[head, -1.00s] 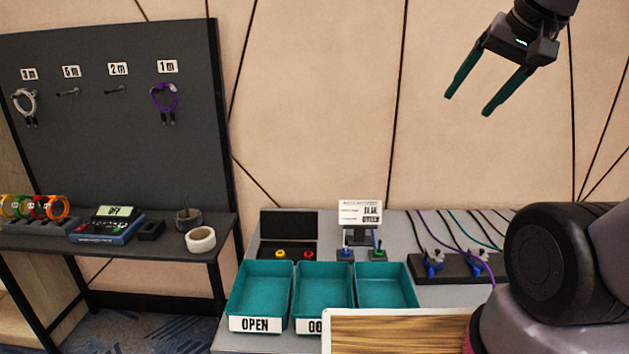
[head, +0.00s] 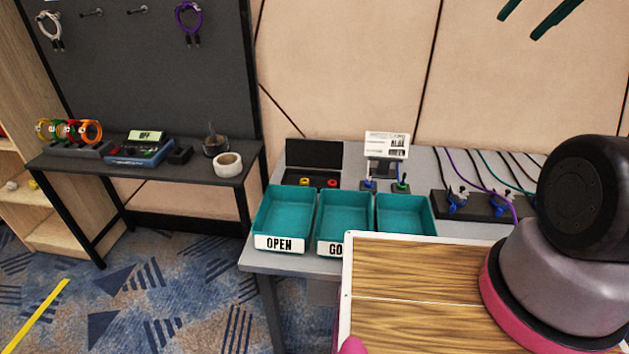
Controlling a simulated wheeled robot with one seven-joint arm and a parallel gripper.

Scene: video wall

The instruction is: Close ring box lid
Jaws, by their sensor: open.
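The ring box (head: 314,153) is a small black case on the grey table, behind the teal trays. Its lid stands open and upright at the back. A yellow ring (head: 305,181) and a red ring (head: 332,183) sit in its base. My gripper (head: 520,25) is at the top right edge of the view, and only its two green fingers show. They are apart, with nothing between them. The gripper is well above and to the right of the ring box, not touching it.
Three teal trays (head: 284,219) stand in front of the box, with OPEN and partly hidden labels. A sign stand (head: 385,150) with blue and green items is right of it. Cable connectors (head: 478,203) are further right. A dark side table (head: 190,166) stands left.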

